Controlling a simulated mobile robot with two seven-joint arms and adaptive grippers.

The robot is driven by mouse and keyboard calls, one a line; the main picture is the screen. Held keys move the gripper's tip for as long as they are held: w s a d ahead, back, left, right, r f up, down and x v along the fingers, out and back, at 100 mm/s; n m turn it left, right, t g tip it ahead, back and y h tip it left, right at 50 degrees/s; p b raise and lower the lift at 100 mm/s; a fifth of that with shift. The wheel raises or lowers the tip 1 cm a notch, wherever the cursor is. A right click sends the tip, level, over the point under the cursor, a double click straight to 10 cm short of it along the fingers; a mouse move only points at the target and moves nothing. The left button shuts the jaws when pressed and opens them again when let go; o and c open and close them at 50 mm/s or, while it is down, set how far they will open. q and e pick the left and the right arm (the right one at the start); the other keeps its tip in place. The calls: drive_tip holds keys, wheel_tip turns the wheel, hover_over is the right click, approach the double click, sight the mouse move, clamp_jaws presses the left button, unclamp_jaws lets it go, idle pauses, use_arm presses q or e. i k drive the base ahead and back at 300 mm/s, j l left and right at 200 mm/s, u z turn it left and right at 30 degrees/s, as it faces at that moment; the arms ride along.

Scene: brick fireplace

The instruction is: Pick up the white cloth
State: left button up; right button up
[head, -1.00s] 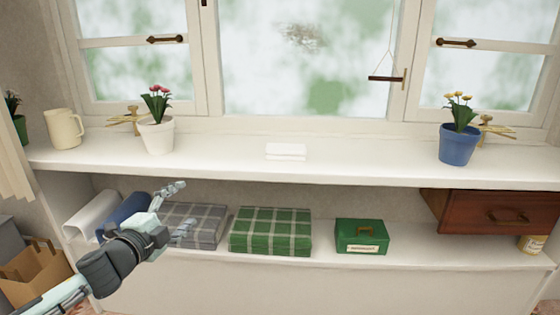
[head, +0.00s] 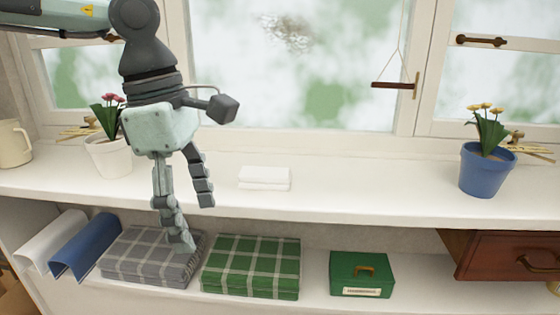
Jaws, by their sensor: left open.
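The white cloth (head: 265,178) lies folded flat on the white windowsill, near the middle of the head view. It is nearly the same colour as the sill. My left gripper (head: 196,226) hangs from above, fingers pointing down, to the left of the cloth. Its fingers are apart with nothing between them. It does not touch the cloth, and the cloth is fully visible. My right gripper does not show.
A white pot with pink flowers (head: 107,153) stands behind my left arm; a blue pot with yellow flowers (head: 484,169) stands right. Below are grey plaid (head: 135,258) and green plaid (head: 250,268) folded fabrics, a green box (head: 362,273) and a wooden drawer (head: 510,255).

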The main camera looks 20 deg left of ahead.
sight(250, 177)
drive_tip(key=i, duration=0.9)
